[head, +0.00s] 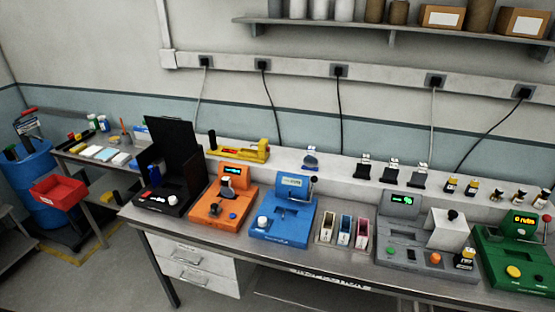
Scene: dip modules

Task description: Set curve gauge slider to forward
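No device label is readable, so I cannot tell for sure which one is the curve gauge. A blue device (287,226) on the bench has a small pale display, a white knob (262,222), a slot in its top and a side lever with a dark knob. A black device (168,199) has a raised panel, a white knob and a red mark. Slider positions are too small to tell. Neither of my grippers is in view.
The bench (345,275) also holds several small coloured blocks, a grey device (408,265) and a green device (500,262). A yellow tool (240,150) lies behind the orange device. A blue barrel (50,190) and red bin (58,190) stand left. The bench's front strip is mostly clear.

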